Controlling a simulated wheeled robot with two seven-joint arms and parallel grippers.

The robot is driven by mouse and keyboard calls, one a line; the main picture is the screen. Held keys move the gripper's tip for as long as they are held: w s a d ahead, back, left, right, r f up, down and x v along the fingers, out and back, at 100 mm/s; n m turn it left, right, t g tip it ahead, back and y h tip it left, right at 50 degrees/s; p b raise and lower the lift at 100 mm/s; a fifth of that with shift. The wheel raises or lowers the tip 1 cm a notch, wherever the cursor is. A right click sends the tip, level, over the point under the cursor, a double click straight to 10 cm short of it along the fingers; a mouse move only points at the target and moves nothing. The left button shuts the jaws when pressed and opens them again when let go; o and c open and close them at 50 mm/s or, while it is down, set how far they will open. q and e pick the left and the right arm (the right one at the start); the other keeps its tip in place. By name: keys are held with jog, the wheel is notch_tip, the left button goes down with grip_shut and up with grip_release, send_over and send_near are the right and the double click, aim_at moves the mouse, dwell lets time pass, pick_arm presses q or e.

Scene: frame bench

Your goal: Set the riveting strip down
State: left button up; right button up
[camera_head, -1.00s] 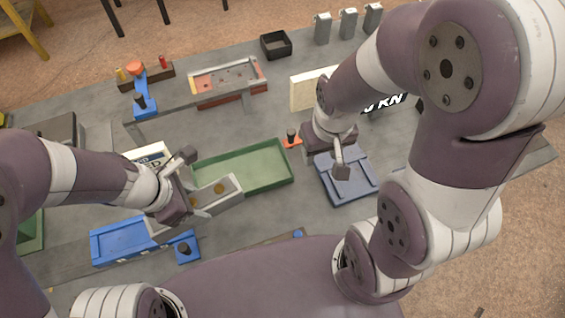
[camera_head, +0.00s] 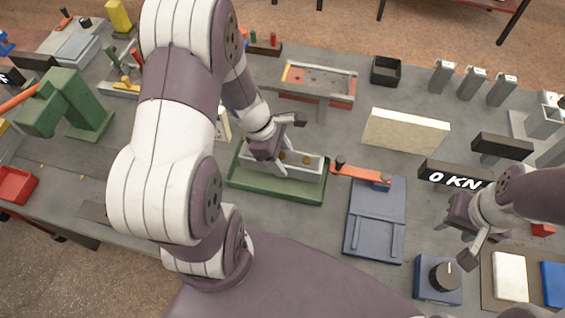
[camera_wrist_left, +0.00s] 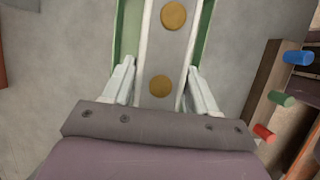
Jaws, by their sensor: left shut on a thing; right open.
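The riveting strip (camera_head: 315,172) is a pale grey channel with raised sides and brass discs along it. My left gripper (camera_head: 286,145) is shut across it, with one finger on each side. In the left wrist view the strip (camera_wrist_left: 168,50) runs away between the fingers (camera_wrist_left: 162,90). The strip lies lengthwise over the green tray (camera_head: 275,192), within its outline. I cannot tell whether it touches the tray floor. My right gripper (camera_head: 466,230) is open and empty at the right, near the display reading 0 KN.
A blue-grey fixture (camera_head: 376,225) with an orange bar (camera_head: 362,175) stands right of the tray. A cream block (camera_head: 405,132), a red-edged frame (camera_head: 318,82) and a black bin (camera_head: 386,70) are behind. A green press (camera_head: 75,105) stands left. A peg rack shows in the left wrist view (camera_wrist_left: 262,100).

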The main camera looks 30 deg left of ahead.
pick_arm(q)
jog(key=shift+w+a+f, duration=0.1)
jog(key=shift+a+f, duration=0.1)
jog(key=shift+f, duration=0.2)
jog(key=f, duration=0.3)
jog(key=shift+s+a, duration=0.2)
jog(key=shift+a, duration=0.05)
jog(key=shift+w+f, duration=0.1)
jog(key=shift+f, duration=0.2)
jog(key=shift+w, duration=0.1)
jog(key=shift+d, duration=0.1)
